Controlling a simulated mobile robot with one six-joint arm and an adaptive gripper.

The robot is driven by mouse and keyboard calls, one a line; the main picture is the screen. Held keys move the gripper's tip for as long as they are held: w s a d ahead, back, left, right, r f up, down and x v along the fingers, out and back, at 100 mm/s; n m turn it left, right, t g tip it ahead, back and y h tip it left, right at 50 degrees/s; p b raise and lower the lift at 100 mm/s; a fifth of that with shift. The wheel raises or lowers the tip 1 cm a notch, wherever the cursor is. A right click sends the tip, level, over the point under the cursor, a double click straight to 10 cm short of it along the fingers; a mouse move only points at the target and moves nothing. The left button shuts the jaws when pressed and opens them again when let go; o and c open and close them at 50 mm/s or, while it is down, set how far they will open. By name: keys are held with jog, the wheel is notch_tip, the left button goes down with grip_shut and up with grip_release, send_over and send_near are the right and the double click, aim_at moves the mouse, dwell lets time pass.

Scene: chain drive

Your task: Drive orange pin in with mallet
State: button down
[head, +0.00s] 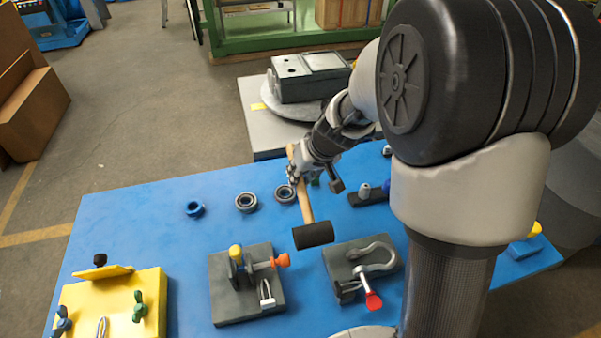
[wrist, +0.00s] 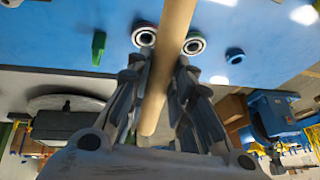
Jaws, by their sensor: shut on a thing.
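My gripper (head: 299,172) is shut on the wooden handle of the mallet (head: 313,235). The mallet's black head hangs toward the front of the blue table, between two dark base plates. In the wrist view the handle (wrist: 165,70) runs between the fingers (wrist: 160,95); the head is out of that view. The orange pin (head: 280,261) sticks out to the right from a dark grey fixture (head: 228,297) with a yellow knob. The mallet head is to the right of the pin, apart from it.
A dark plate with a grey shackle and red-ended pin (head: 372,299) lies right of the fixture. A yellow plate (head: 143,289) is at left. Two bearings (head: 246,202) and a blue ring (head: 194,209) lie behind. The blue table (head: 135,220) is clear at back left.

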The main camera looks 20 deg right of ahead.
aim_at(300, 197)
jog(key=shift+s+d, duration=0.1)
notch_tip(300, 197, down, 9)
jog(key=b, duration=0.9)
jog(key=shift+b, duration=0.4)
jog(key=shift+a+p, duration=0.6)
jog(key=shift+a, duration=2.35)
jog(key=d+r+p, duration=0.3)
jog(key=r+p, duration=0.2)
jog(key=r, duration=0.3)
